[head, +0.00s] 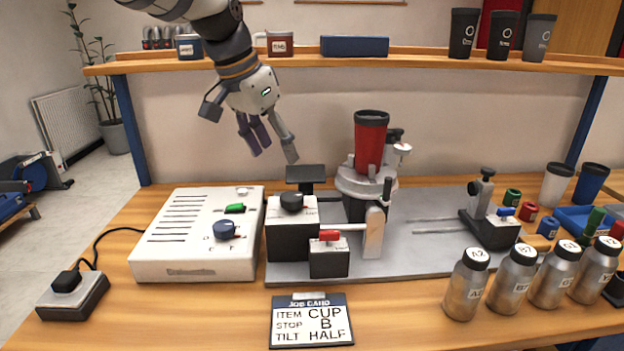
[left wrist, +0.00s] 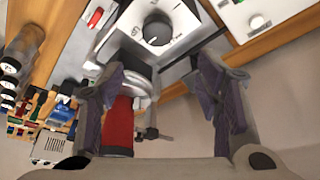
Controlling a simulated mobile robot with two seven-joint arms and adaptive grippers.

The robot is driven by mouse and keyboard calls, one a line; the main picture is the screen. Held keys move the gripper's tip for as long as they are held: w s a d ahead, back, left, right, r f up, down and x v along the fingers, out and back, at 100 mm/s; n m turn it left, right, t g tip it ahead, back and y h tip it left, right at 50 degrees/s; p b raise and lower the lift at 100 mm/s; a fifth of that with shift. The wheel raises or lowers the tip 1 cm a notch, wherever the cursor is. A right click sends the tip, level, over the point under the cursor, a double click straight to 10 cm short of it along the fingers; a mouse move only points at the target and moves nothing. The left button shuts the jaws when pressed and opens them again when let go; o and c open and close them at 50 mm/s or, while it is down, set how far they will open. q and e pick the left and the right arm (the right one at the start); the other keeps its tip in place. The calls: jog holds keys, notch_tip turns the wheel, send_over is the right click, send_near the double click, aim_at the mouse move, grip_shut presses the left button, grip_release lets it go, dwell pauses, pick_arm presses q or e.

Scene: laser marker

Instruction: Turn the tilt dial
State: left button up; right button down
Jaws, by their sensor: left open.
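The black tilt dial (head: 291,202) sits on a white-topped box left of the cup holder. In the left wrist view the dial (left wrist: 157,28) shows with scale marks around it, beyond the fingertips; I cannot read its setting. My left gripper (head: 264,145) is open and empty, above and behind the dial and apart from it. Its two purple-padded fingers (left wrist: 162,72) are spread wide in the left wrist view. A red cup (head: 370,148) with a black lid stands upright in the holder (head: 365,185). The job card (head: 311,320) reads CUP, B, HALF. My right gripper is not in view.
A red lever (head: 330,236) is in front. Several silver bottles (head: 466,285) stand at the right. The shelf (head: 250,62) crosses behind my arm.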

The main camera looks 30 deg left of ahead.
aim_at(291, 196)
pick_arm(q)
jog(key=x, duration=0.7)
jog(key=s+x, duration=0.1)
jog(key=x, duration=0.3)
jog(key=shift+d+f, duration=0.1)
jog(key=shift+f, duration=0.05)
jog(key=c, duration=1.2)
